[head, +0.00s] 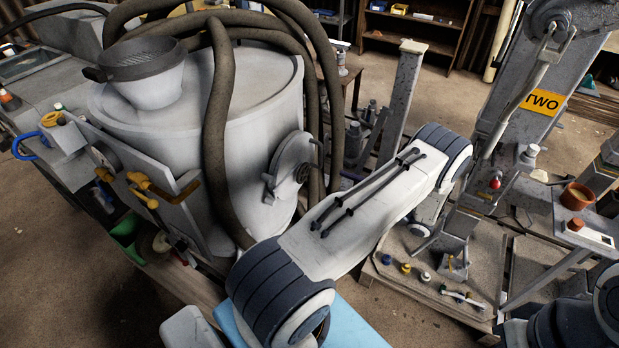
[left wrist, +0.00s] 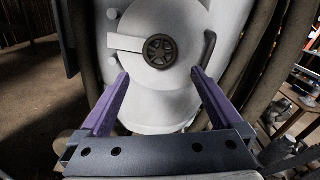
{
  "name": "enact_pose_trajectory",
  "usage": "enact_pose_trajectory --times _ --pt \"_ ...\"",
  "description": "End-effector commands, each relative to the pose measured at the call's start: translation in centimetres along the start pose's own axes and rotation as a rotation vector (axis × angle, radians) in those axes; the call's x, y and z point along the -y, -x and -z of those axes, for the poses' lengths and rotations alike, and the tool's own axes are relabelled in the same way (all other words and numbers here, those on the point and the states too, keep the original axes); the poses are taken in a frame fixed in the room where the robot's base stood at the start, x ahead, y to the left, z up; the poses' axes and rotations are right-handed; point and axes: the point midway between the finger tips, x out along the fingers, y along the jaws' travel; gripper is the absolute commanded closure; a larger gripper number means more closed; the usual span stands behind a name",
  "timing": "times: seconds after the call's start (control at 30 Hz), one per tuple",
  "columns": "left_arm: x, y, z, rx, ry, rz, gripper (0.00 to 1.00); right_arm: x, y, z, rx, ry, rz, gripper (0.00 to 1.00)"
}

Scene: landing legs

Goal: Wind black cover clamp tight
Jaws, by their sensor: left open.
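The black cover clamp is a small spoked handwheel (left wrist: 160,51) in the middle of a round pale cover (left wrist: 180,22) on the tank's side. In the head view, the clamp (head: 302,174) shows on the cover (head: 289,160), seen from the side. My left gripper (left wrist: 160,73) is open and empty, its two purple fingers pointing at the cover. The fingertips lie to either side of the wheel and a little below it, apart from it in the picture. In the head view, my left arm hides most of this gripper. My right gripper is not in view.
A large pale tank (head: 255,90) has thick brown hoses (head: 218,110) around it. A dark curved handle (left wrist: 209,48) is right of the wheel. A grey leg marked TWO (head: 542,100) stands right. Several small parts lie on a low platform (head: 400,295). Floor space lies behind.

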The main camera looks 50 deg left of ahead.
Motion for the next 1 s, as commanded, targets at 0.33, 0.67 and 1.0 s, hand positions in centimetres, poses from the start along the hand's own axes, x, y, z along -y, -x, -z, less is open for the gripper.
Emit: enact_pose_trajectory --times 0.33,0.67,1.0 --pt "0.0 -4.9 0.1 0.013 -0.008 0.004 0.0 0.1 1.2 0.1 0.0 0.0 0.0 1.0" --pt "0.0 -9.9 0.2 0.012 -0.007 0.006 0.0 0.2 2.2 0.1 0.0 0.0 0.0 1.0" --pt "0.0 -10.8 0.3 0.01 -0.006 0.008 0.0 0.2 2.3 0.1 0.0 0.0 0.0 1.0"
